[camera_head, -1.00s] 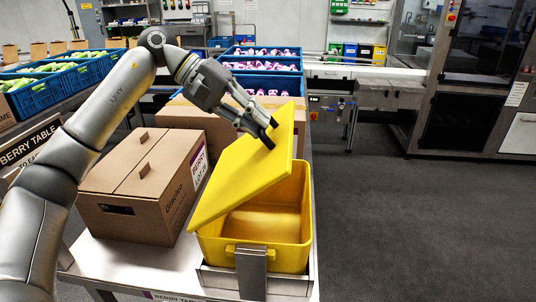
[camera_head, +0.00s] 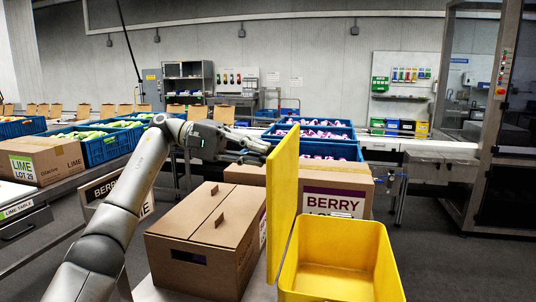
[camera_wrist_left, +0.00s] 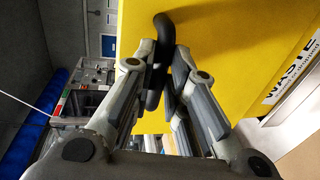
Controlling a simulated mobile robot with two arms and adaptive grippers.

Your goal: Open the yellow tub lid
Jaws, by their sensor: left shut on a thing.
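The yellow tub (camera_head: 345,283) stands at the front of the table, its top uncovered and its inside bare where it shows. Its yellow lid (camera_head: 283,200) stands about upright along the tub's left side, seen nearly edge-on. My left gripper (camera_head: 264,151) is at the lid's upper left. In the left wrist view my left gripper (camera_wrist_left: 165,75) is shut on a black handle (camera_wrist_left: 162,30) on the lid, and the yellow lid face (camera_wrist_left: 225,45) fills the upper middle. My right gripper is out of view.
A closed brown carton (camera_head: 205,240) stands just left of the lid. A berry carton (camera_head: 345,190) and blue crates of purple-pink items (camera_head: 315,130) stand behind the tub. Floor at the right is clear.

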